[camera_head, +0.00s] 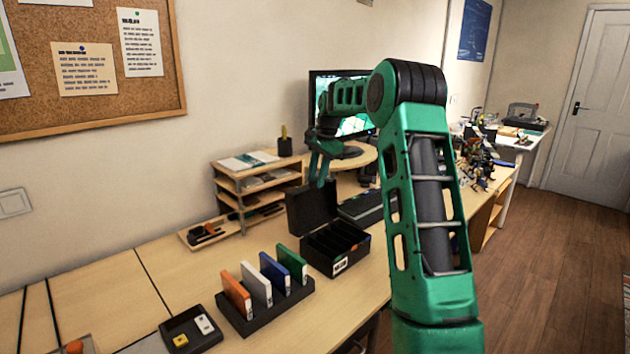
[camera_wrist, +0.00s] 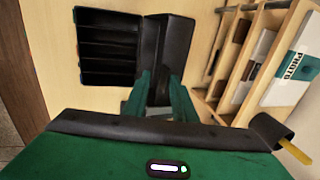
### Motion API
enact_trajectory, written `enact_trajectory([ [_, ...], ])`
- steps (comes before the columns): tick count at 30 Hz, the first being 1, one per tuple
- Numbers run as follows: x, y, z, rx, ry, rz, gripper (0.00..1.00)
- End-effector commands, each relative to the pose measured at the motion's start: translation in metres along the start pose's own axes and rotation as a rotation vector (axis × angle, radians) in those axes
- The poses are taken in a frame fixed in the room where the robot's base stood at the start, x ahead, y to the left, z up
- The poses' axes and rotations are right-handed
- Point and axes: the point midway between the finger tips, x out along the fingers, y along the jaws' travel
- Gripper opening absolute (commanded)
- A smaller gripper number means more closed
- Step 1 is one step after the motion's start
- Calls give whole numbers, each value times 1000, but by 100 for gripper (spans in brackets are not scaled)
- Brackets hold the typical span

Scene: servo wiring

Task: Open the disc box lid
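The black disc box (camera_head: 347,262) stands on the desk, its slotted inside facing up; its slots show in the wrist view (camera_wrist: 110,48). Its dark lid (camera_head: 312,207) is swung up and stands roughly upright along the back edge; the lid also shows in the wrist view (camera_wrist: 168,48). My green gripper (camera_head: 320,182) is just above the lid's upper edge, fingers pointing down. In the wrist view the fingers (camera_wrist: 160,90) are apart, with a dark gap between them. I cannot tell whether either finger touches the lid.
A rack with orange, white, blue and green disc cases (camera_head: 265,301) stands in front of the box. A wooden shelf unit (camera_head: 243,191) is at the back left, and a monitor (camera_head: 352,130) is behind. Bare desk (camera_head: 190,275) lies to the left.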

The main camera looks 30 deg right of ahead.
Motion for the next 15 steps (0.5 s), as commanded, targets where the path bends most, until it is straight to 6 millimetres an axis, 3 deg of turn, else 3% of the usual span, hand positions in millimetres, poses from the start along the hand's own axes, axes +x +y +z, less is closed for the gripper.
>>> enact_trajectory([
  [15,-86,-2,-1,-1,3,-2,24],
])
